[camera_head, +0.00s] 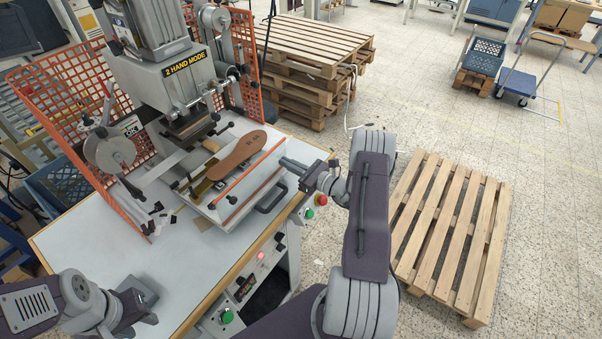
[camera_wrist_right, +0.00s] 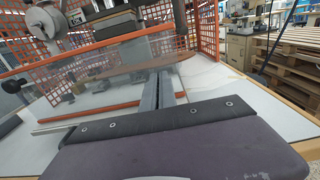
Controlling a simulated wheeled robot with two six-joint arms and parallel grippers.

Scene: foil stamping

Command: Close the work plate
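The work plate (camera_head: 222,212) is a pale, box-like slide sticking out in front of the stamping press (camera_head: 165,70). A black handle (camera_head: 270,198) is on its front, and a clear guard with orange edges (camera_head: 248,182) stands along that side. A brown sole-shaped piece (camera_head: 236,154) lies over the plate; it also shows in the right wrist view (camera_wrist_right: 140,70). My right gripper (camera_head: 284,163) points at the guard's far end, its fingers (camera_wrist_right: 158,90) together and seemingly empty. Whether they touch the guard cannot be told. My left gripper (camera_head: 146,304) is over the table's near left corner, its fingers unclear.
Orange mesh guards (camera_head: 60,105) flank the press. Small dark scraps (camera_head: 158,212) lie on the white table (camera_head: 120,250) left of the plate. A control box with red and green buttons (camera_head: 314,206) is at the table's edge. Pallets (camera_head: 452,230) stand on the floor to the right.

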